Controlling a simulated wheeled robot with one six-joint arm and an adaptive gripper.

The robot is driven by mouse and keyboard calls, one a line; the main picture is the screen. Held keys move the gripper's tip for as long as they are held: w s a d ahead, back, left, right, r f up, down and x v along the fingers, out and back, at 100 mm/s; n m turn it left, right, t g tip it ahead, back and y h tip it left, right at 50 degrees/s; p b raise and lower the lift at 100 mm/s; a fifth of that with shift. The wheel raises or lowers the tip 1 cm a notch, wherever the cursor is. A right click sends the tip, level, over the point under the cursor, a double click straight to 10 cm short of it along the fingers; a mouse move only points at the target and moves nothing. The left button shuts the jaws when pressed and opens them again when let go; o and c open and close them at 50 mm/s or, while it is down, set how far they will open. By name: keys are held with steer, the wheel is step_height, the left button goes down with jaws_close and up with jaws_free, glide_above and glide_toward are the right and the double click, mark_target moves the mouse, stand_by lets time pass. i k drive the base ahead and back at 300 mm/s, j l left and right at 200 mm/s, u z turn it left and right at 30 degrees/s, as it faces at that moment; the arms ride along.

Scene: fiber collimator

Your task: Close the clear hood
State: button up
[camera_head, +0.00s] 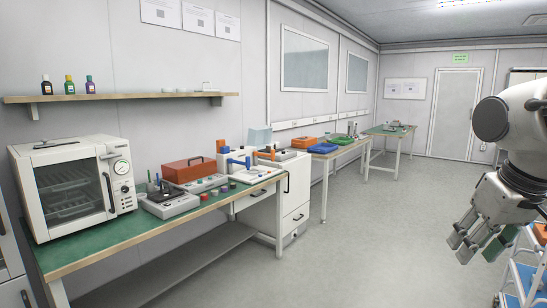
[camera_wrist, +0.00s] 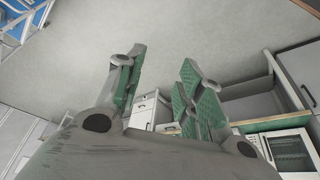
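A pale bluish, see-through box (camera_head: 258,135) stands beyond the green bench, near the wall; it looks like the clear hood. It is small in the head view, so I cannot tell whether it is raised or lowered. My gripper (camera_head: 474,248) hangs at the right of the head view, over the floor and far from the box. In the wrist view my gripper (camera_wrist: 163,78) has its green-padded fingers spread apart with nothing between them. I cannot make out the hood in the wrist view.
A green-topped bench (camera_head: 110,237) carries a white oven (camera_head: 75,190), an orange box (camera_head: 188,169) and several small devices. A white drawer cabinet (camera_head: 293,193) stands beyond it. A blue cart (camera_head: 522,275) is close by my gripper. The middle floor (camera_head: 370,250) is clear.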

mark_target(258, 136)
steer(key=i+l+z, duration=0.1)
steer(key=i+z, duration=0.25)
steer(key=i, duration=0.7)
steer(key=i+z, duration=0.15)
steer(key=i, duration=1.05)
steer(key=i+j+z, duration=0.15)
steer(key=i, duration=1.1)
steer(key=i+z, duration=0.1)
steer(key=i, duration=0.95)
steer(key=i+u, duration=0.4)
steer(key=i+l+u, duration=0.2)
steer(key=u, duration=0.15)
steer(key=i, duration=0.15)
